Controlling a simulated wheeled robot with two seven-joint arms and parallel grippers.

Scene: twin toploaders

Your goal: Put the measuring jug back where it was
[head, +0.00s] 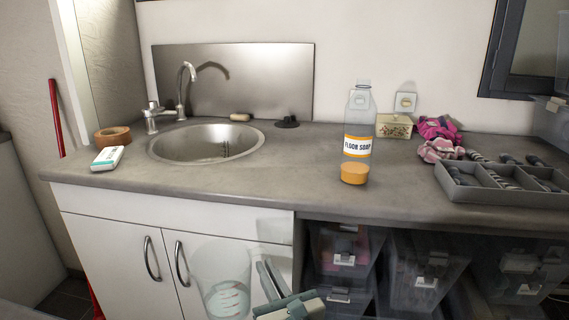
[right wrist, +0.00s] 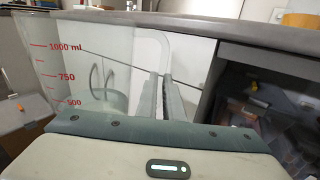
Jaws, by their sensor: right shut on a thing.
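The clear measuring jug (head: 225,285) is low in the head view, in front of the white cabinet doors and below the counter edge. Its lower part looks pale, with red marks. My right gripper (head: 264,272) is at its right side, shut on it. In the right wrist view the jug's clear wall (right wrist: 62,75) shows red marks for 500, 750 and 1000 ml, left of my right gripper's fingers (right wrist: 164,92). The exact grip spot is hard to see through the clear plastic. My left gripper is not in view.
Bins (head: 428,270) fill the space below right. The front-middle counter is clear.

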